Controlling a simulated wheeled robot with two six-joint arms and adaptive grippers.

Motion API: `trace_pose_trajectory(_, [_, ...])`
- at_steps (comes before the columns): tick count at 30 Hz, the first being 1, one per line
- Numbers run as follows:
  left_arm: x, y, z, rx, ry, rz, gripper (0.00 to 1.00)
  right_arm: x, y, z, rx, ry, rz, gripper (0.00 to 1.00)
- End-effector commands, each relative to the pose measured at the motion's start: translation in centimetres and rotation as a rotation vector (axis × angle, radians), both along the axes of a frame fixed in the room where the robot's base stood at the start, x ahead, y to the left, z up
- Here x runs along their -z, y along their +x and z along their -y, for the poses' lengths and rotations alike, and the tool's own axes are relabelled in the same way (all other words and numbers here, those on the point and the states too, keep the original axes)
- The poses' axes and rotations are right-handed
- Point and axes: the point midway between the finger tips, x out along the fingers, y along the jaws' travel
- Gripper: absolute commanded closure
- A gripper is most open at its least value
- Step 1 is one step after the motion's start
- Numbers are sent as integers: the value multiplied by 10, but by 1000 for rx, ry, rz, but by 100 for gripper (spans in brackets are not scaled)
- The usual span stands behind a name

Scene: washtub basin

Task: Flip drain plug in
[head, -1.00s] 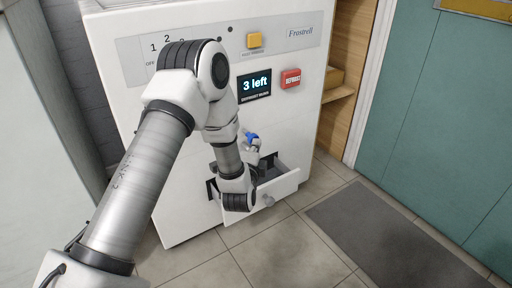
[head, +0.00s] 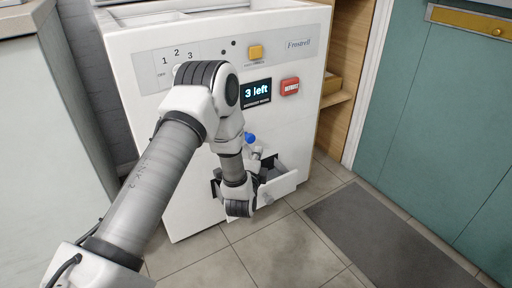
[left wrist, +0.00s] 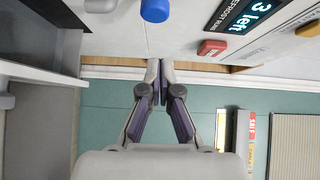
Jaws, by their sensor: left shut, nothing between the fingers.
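The drain plug, as I take it, is a small blue cap (head: 250,138) low on the front of the white appliance, just above the open drawer. It also shows in the left wrist view (left wrist: 155,10) at the top edge, against the white front. I cannot tell how it sits in its hole. My left gripper (head: 257,153) is close by in the head view, partly hidden by my wrist. In the left wrist view its fingers (left wrist: 160,68) are together, empty and apart from the blue cap. My right gripper is not in view.
The open drawer (head: 286,187) sticks out below the plug, beside my wrist; its wall (left wrist: 45,75) is at left in the wrist view. A display reading "3 left" (head: 256,93) and a red button (head: 290,87) are above. A grey mat (head: 385,235) lies on the clear floor at right.

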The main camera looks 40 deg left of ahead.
Motion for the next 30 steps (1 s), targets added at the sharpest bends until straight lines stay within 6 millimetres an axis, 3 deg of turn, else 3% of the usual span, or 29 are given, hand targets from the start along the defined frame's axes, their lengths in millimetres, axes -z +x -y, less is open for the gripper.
trace_pose_trajectory(3, [-6,-26,11,0,0,-5,100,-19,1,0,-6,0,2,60])
trace_pose_trajectory(12, [-4,-72,31,0,0,-1,100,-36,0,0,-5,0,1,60])
trace_pose_trajectory(30, [-3,-76,33,0,0,-1,100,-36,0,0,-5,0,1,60])
